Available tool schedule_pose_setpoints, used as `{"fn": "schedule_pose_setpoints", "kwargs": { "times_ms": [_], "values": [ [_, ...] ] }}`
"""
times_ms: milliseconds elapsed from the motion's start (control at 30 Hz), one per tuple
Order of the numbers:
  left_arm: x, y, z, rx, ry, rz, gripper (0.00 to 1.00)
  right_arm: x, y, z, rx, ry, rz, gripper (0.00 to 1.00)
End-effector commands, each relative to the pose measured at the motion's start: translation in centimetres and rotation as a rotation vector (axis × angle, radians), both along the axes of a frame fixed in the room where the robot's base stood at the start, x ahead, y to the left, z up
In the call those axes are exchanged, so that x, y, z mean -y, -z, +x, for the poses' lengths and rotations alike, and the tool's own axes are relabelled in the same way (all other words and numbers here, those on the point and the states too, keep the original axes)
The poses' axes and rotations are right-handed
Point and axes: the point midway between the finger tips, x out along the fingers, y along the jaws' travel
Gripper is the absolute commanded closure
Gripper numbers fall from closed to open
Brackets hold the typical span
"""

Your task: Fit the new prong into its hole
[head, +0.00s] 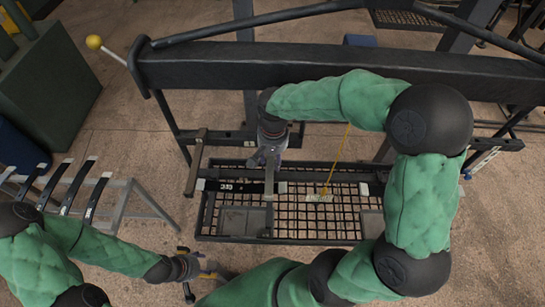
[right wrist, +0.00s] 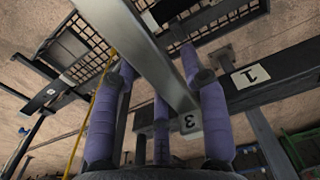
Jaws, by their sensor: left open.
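My right gripper (head: 268,158) points down over the wire-mesh rack in the head view. In the right wrist view its purple fingers (right wrist: 160,110) stand on both sides of a grey metal bar (right wrist: 140,55), which may be the prong. The bar's end bears a "3". I cannot tell whether the fingers grip it. A dark beam (right wrist: 285,82) with a "1" label crosses behind on the right. No hole can be made out. My left gripper (head: 205,268) is open at the lower left, apart from the rack.
The mesh rack (head: 203,222) carries a dark marked strip (head: 240,187). A yellow cord (head: 337,160) hangs beside my right arm. A thick black beam (head: 220,68) runs across behind. Dark strips with pale ends (head: 75,185) lie on a stand at left. A green cabinet (head: 45,85) stands beyond.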

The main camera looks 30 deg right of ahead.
Motion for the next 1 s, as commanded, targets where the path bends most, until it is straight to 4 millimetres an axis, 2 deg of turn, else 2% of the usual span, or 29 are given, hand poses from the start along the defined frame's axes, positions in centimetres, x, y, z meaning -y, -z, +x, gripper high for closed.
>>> {"fn": "schedule_pose_setpoints", "kwargs": {
  "times_ms": [300, 433, 800, 1000],
  "values": [
    [0.0, 0.0, 0.0, 0.000, 0.000, 0.000, 0.38, 0.0, 0.1, -0.1, -0.004, -0.001, 0.000, 0.39],
    [0.0, 0.0, 0.0, 0.000, 0.000, 0.000, 0.38, 0.0, -0.5, -0.1, -0.003, -0.001, -0.001, 0.39],
    [0.0, 0.0, 0.0, 0.000, 0.000, 0.000, 0.38, 0.0, -5.9, 0.0, 0.001, 0.000, 0.000, 0.39],
    [0.0, 0.0, 0.0, 0.000, 0.000, 0.000, 0.38, 0.0, -7.4, 0.0, 0.000, -0.001, 0.000, 0.39]
  ]
}}
